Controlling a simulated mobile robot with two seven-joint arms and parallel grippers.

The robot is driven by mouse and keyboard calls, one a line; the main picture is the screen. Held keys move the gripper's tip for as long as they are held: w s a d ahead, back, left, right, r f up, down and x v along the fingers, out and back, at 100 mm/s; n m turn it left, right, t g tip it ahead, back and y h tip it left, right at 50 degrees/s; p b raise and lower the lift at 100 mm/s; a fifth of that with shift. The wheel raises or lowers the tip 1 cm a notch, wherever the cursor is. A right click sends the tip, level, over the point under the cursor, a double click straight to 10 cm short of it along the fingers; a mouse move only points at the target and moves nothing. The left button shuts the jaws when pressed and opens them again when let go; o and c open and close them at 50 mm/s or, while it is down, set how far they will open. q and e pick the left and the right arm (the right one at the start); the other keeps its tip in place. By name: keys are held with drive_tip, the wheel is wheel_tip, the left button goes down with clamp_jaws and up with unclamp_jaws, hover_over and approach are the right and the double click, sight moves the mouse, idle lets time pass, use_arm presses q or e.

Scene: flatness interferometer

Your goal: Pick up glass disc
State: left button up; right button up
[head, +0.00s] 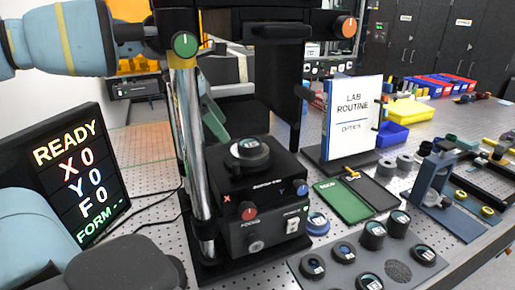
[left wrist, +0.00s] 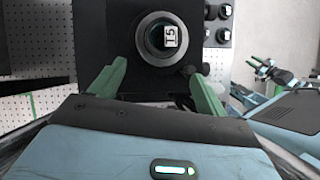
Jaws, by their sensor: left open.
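A round glass disc with a white T5 label (left wrist: 170,36) sits in a dark ring holder on top of the black interferometer (left wrist: 110,20). In the head view the disc and holder (head: 249,151) are on the black box behind the chrome post. My left gripper (left wrist: 156,68) has its green fingers spread, with nothing between them. Its fingertips are near the holder's near edge in the left wrist view, one on each side. In the head view one green finger (head: 214,117) shows above and left of the disc. My right gripper (left wrist: 262,69) is small at the right of the wrist view.
A chrome post (head: 187,140) stands left of the disc. Several dark round pieces with labels lie on a grey plate (head: 325,275) at front right. A READY display (head: 70,165) is at left.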

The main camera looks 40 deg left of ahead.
sight(248, 142)
use_arm(q)
drive_tip(key=shift+w+d+f, duration=0.25)
drive_tip(key=shift+w+d, duration=0.1)
drive_tip(key=shift+w, duration=0.2)
drive_tip(key=shift+w+d+r, duration=0.15)
drive_tip(key=shift+r, duration=0.2)
drive_tip(key=shift+w+d, duration=0.1)
drive_tip(key=b+x, duration=0.1)
drive_tip(key=x, duration=0.1)
drive_tip(key=b+x, duration=0.1)
drive_tip(key=x, duration=0.1)
drive_tip(key=shift+w+d+f, duration=0.2)
drive_tip(key=shift+w+d, duration=0.05)
drive_tip(key=shift+w, duration=0.15)
drive_tip(key=shift+w+d+f+b, duration=0.15)
drive_tip(key=shift+f+b, duration=0.15)
drive_tip(key=shift+b, duration=0.1)
drive_tip(key=shift+r, duration=0.1)
drive_tip(key=shift+c, duration=0.2)
drive_tip(key=c, duration=1)
use_arm(e)
drive_tip(key=shift+g, duration=0.4)
drive_tip(key=f, duration=0.1)
drive_tip(key=s+f, duration=0.2)
drive_tip(key=f, duration=0.1)
drive_tip(key=shift+s+a, duration=0.25)
drive_tip(key=shift+a, duration=0.1)
